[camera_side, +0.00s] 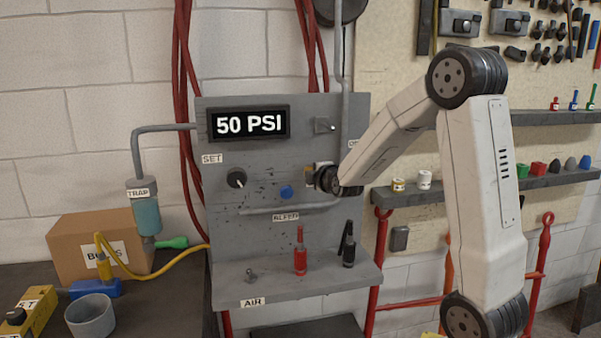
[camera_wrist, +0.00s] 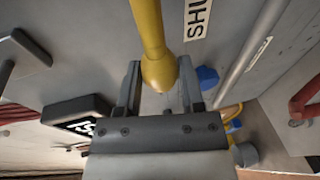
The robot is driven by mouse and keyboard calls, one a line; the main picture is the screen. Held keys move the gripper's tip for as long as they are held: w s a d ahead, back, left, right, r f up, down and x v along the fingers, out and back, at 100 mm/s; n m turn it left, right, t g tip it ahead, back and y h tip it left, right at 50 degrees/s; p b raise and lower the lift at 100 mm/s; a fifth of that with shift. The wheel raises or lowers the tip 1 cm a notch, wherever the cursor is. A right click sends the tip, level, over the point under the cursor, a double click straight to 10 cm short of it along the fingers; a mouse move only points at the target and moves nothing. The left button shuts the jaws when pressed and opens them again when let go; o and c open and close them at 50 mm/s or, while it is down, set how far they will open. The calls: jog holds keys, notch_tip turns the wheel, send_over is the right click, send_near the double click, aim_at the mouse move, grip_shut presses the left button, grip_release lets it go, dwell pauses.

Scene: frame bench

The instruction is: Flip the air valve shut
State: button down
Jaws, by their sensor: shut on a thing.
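In the wrist view a yellow lever (camera_wrist: 149,30), which looks like the air valve's handle, reaches down from the top edge, and its rounded end is between my fingers. My gripper (camera_wrist: 158,86) is shut on this lever near its end. A label beginning "SHU" (camera_wrist: 197,18) is on the panel just right of the lever. In the side view my gripper (camera_side: 314,177) is against the right part of the grey panel (camera_side: 225,225). There it hides most of the valve, and a label starting with "O" (camera_side: 354,144) is partly covered by my arm.
The panel's display (camera_side: 248,124) reads 50 PSI. A blue knob (camera_side: 287,192) above the "BLEED" label is close left of my gripper. A pipe runs below it. A black knob (camera_side: 236,179) is further left. A red tool (camera_side: 300,257) and black tools (camera_side: 347,245) stand on the ledge below.

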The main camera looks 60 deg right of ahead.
jog(key=shift+f, duration=0.1)
jog(key=shift+c, duration=1.1)
grip_release()
jog(key=v, duration=0.8)
jog(key=shift+w, duration=0.1)
